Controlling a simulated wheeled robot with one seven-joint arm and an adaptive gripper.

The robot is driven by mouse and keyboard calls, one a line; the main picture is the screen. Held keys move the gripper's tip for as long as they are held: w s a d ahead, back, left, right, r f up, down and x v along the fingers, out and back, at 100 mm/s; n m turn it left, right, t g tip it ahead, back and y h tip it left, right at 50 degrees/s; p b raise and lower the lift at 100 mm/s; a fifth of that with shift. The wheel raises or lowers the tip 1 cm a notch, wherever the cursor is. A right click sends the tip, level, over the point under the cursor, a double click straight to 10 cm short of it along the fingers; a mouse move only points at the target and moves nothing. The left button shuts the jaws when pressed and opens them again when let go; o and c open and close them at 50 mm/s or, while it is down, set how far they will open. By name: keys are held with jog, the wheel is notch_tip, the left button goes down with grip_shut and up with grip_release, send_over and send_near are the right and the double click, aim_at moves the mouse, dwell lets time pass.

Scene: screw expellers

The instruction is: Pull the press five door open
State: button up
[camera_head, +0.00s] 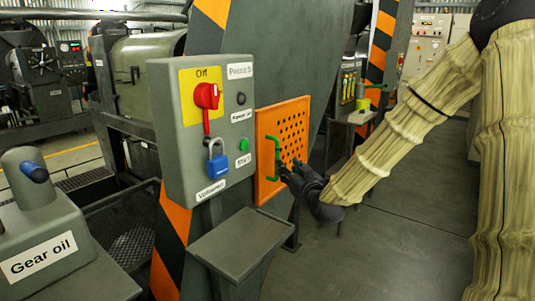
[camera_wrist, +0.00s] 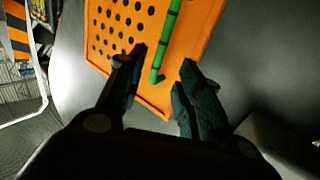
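The press five door is an orange panel with rows of round holes (camera_head: 293,128), set in the dark press wall and looking closed. It also fills the top of the wrist view (camera_wrist: 120,25). A green bar handle (camera_head: 276,160) stands upright on the door's left part. My gripper (camera_head: 289,170) is just right of the handle's lower end. In the wrist view the gripper (camera_wrist: 160,72) is open, and the handle's lower end (camera_wrist: 155,75) shows between the two fingertips. I cannot tell whether a finger touches it.
A grey control box (camera_head: 212,130) labelled Press 5, with a red switch and blue padlock, stands left of the door. A small grey shelf (camera_head: 240,243) juts out below it. A Gear oil box (camera_head: 40,255) is at lower left. Floor to the right is clear.

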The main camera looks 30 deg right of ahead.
aim_at(278, 156)
jog(key=w, duration=0.3)
jog(key=w+d, duration=0.1)
jog(key=w, duration=0.3)
jog(key=w+d+p, duration=0.1)
jog(key=w, duration=0.2)
jog(key=shift+w+r, duration=0.15)
jog(key=shift+w, duration=0.15)
grip_shut()
